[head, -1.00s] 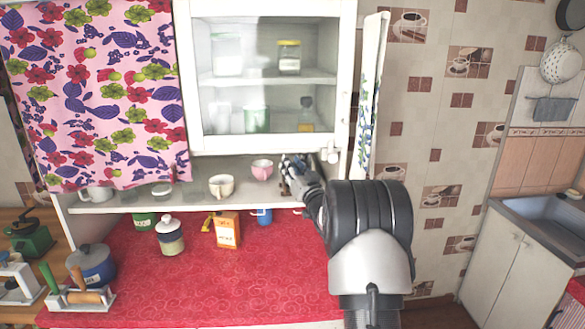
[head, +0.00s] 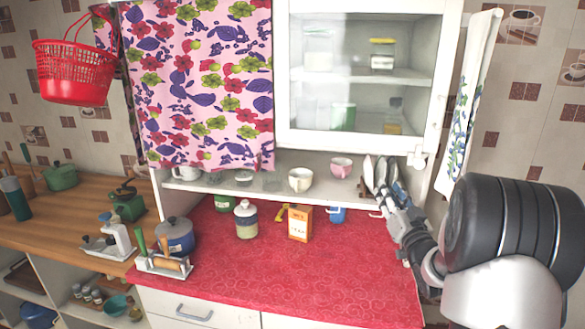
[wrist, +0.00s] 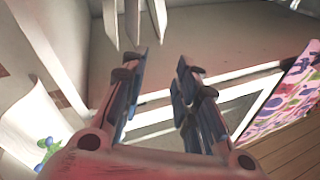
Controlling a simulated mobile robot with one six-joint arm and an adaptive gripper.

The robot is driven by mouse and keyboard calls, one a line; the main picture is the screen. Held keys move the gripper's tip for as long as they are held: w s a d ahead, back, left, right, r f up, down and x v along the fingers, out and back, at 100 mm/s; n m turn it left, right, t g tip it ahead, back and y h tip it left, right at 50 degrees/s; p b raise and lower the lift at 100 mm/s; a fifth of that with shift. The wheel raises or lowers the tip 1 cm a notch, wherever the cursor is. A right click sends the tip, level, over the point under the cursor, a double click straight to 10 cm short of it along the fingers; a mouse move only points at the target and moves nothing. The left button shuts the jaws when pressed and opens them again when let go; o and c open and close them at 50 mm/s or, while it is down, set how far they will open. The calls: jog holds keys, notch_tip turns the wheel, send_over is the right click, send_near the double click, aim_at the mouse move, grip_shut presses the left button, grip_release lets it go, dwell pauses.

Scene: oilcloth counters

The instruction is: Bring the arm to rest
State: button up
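My gripper (head: 388,178) is at the right end of the cabinet's open shelf, by some upright plates (head: 369,172). In the wrist view my gripper (wrist: 163,72) has its two fingers apart, with nothing between them. White upright edges (wrist: 122,22) show beyond the fingertips there, apart from them; they look like the plates. In the head view my arm reaches in from the lower right, and its black joint hides part of the wall.
The shelf also bears a pink cup (head: 341,168) and a cream cup (head: 300,180). Below, the red counter (head: 330,275) holds an orange box (head: 299,223), a jar (head: 246,220) and a blue pot (head: 175,236). The counter's front right is clear.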

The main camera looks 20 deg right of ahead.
jog(key=s+a+r+n+g, duration=0.1)
jog(key=s+a+g, duration=0.15)
jog(key=a, duration=0.45)
jog(key=s+a+r+g, duration=0.1)
jog(key=a+g, duration=0.3)
jog(key=a, duration=0.4)
jog(key=s+a+f+n+g+y, duration=0.1)
jog(key=s+a+f+g, duration=0.1)
jog(key=s+a, duration=0.4)
jog(key=s+a+f+n+g+y, duration=0.2)
jog(key=s+a, duration=0.5)
jog(key=s, duration=0.7)
jog(key=s+a+f+n+g+y, duration=0.1)
jog(key=s+a+f+g, duration=0.3)
jog(key=s, duration=0.6)
jog(key=shift+a+f+n+g+y, duration=0.15)
jog(key=shift+a+n+g+y, duration=0.2)
jog(key=shift+a, duration=0.9)
jog(key=shift+w, duration=0.1)
